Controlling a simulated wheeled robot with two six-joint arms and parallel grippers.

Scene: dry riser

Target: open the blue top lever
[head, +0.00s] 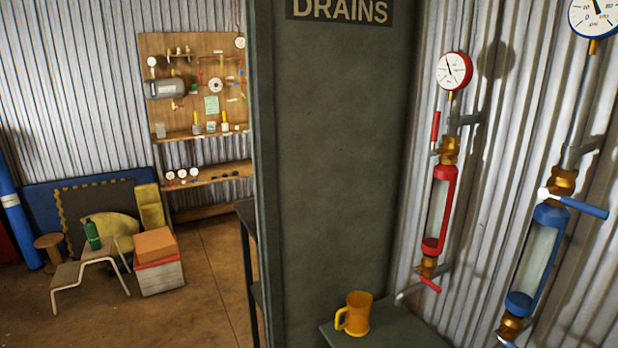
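The blue top lever (580,206) is on the brass valve above the blue-framed sight glass (537,262) at the right. It sticks out to the right, nearly level and tilted slightly down, across the line of the pipe. A brass fitting (562,182) sits at its pivot. Part of a blue bottom lever (506,341) shows at the lower edge. Neither of my grippers is in the head view.
A red-framed sight glass (439,208) with an upright red top lever (435,129) and a gauge (454,71) stands left of the blue one. A yellow mug (356,313) sits on a green ledge (398,338) below. A dark green panel (330,160) stands at the left.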

